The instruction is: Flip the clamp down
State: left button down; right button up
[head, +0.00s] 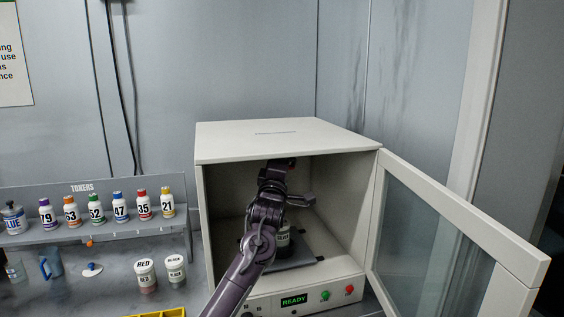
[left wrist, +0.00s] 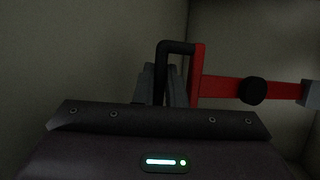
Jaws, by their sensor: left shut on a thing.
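The machine (head: 285,140) is a cream box with its front open. My left arm reaches into it, and my left gripper (head: 277,172) is high inside, under the roof. In the left wrist view the clamp (left wrist: 228,87) shows as a red bar with a black round knob and a black bent handle (left wrist: 176,47). The grey fingers of my left gripper (left wrist: 162,88) are shut on this handle. The red bar runs level to the right, to a grey block. A dark paint can (head: 284,238) stands on the machine's floor, partly hidden by my arm. My right gripper is out of view.
The glass door (head: 430,225) stands open to the right. The front panel (head: 300,298) reads READY, with a green and a red button. Left are a shelf of toner bottles (head: 118,205), two white tubs (head: 147,272), a blue jug (head: 50,264) and a yellow tray edge (head: 160,313).

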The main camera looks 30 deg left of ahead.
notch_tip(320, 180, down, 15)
jog(key=b, duration=1.5)
pick_arm(q)
jog(key=s+d+f+m+t+h+b, duration=0.1)
jog(key=s+d+f+m+t+b, duration=0.2)
jog(key=f, duration=0.5)
jog(key=s+d+f+m+t+h+b, duration=0.2)
jog(key=d+f+m+t+b, duration=0.1)
jog(key=f, duration=0.6)
jog(key=shift+s+d+f+h, duration=0.25)
jog(key=shift+s+d+h, duration=0.05)
jog(key=shift+s+d, duration=0.1)
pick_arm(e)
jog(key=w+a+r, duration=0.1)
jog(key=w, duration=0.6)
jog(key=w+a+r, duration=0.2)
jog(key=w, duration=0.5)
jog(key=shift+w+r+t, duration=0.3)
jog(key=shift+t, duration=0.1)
pick_arm(q)
jog(key=c, duration=1.8)
grip_release()
jog(key=shift+o, duration=0.2)
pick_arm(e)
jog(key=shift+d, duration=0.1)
